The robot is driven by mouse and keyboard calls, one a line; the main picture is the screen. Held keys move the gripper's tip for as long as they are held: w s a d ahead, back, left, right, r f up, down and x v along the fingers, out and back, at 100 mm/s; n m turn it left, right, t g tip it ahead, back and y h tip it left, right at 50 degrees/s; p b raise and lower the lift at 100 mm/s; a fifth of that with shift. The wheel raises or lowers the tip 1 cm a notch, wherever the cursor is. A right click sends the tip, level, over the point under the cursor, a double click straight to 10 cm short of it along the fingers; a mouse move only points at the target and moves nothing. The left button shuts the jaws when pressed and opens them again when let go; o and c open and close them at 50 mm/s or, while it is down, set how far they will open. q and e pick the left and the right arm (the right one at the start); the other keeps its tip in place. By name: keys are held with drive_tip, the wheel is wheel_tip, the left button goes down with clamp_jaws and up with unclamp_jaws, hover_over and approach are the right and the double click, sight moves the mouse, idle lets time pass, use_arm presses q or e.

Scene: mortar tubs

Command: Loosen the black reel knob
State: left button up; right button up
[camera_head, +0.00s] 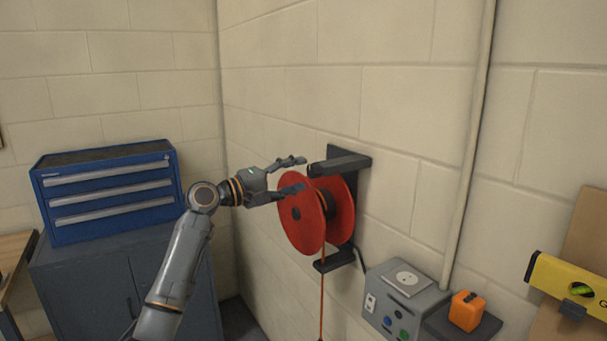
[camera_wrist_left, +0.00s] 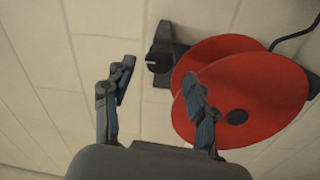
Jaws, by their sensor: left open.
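A red cord reel (camera_head: 302,222) hangs on a black wall bracket (camera_head: 345,162). In the left wrist view the reel (camera_wrist_left: 265,95) fills the right side. The black reel knob (camera_wrist_left: 157,60), with a pale mark on its face, sits on the bracket's end beside the reel's upper left edge. My left gripper (camera_head: 302,174) is open and empty in front of the bracket's end. In the wrist view the knob shows between its two fingertips (camera_wrist_left: 159,70), apparently beyond them; contact is not visible. One finger overlaps the red disc in the picture. My right gripper is not in view.
An orange cord (camera_head: 321,295) hangs from the reel. Below right are a grey control box (camera_head: 405,285), an orange block (camera_head: 467,310) on a dark shelf and a yellow level (camera_head: 570,284). A blue drawer chest (camera_head: 110,195) stands left on a grey cabinet (camera_head: 95,285).

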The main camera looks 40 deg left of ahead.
use_arm(q)
drive_tip(key=v, duration=0.9)
drive_tip(key=shift+a, duration=0.15)
drive_tip(key=shift+s, duration=0.15)
drive_tip(key=shift+f, duration=0.15)
